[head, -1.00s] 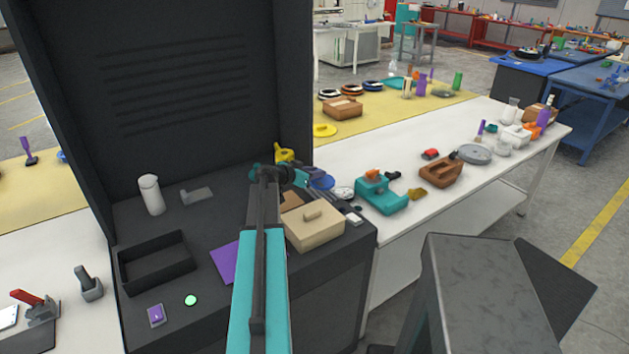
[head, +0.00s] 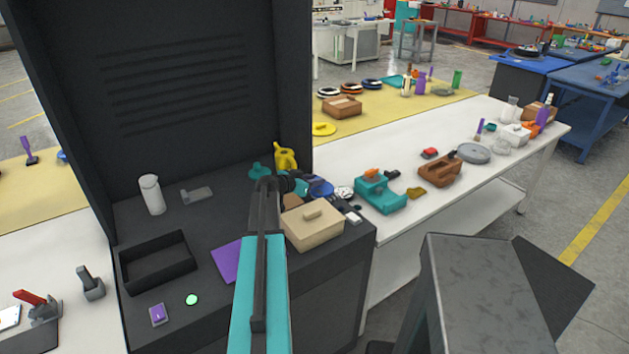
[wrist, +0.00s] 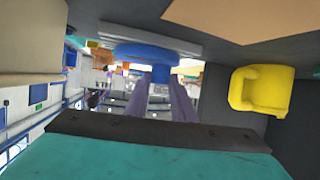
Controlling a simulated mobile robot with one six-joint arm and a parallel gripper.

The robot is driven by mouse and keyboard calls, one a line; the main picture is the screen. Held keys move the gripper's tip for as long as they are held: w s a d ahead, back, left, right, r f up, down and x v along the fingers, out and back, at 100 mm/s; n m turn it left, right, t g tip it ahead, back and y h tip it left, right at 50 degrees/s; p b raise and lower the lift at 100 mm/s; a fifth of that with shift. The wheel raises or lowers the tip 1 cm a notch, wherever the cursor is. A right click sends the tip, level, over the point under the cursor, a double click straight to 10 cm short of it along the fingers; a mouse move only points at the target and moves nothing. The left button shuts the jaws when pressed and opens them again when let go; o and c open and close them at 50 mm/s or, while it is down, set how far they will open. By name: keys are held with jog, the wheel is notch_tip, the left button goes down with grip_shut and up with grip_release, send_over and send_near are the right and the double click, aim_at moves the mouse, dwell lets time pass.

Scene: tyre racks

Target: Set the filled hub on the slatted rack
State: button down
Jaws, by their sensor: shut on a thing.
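My gripper (wrist: 160,100) shows in the wrist view as two purple-grey fingers shut on a round blue piece, which I take to be the hub (wrist: 147,52). A flat grey surface lies against its far side in that picture. In the head view the blue hub (head: 320,188) shows at the end of my arm, behind the beige lidded box, near the right edge of the dark bench. What fills the hub is hidden. I cannot make out a slatted rack for certain; the tall dark panel (head: 180,85) behind the bench has horizontal slots.
The beige box (head: 313,225) stands close to my gripper. A yellow can (head: 285,157) is just behind; it also shows in the wrist view (wrist: 262,90).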

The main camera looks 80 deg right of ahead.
jog(key=shift+f, duration=0.1)
jog(key=c, duration=1.5)
grip_release()
jog(key=shift+w+a+r, duration=0.3)
jog(key=shift+a, duration=0.25)
jog(key=shift+b+v, duration=1.8)
jog(key=shift+v, duration=3.6)
jog(key=shift+r, duration=0.1)
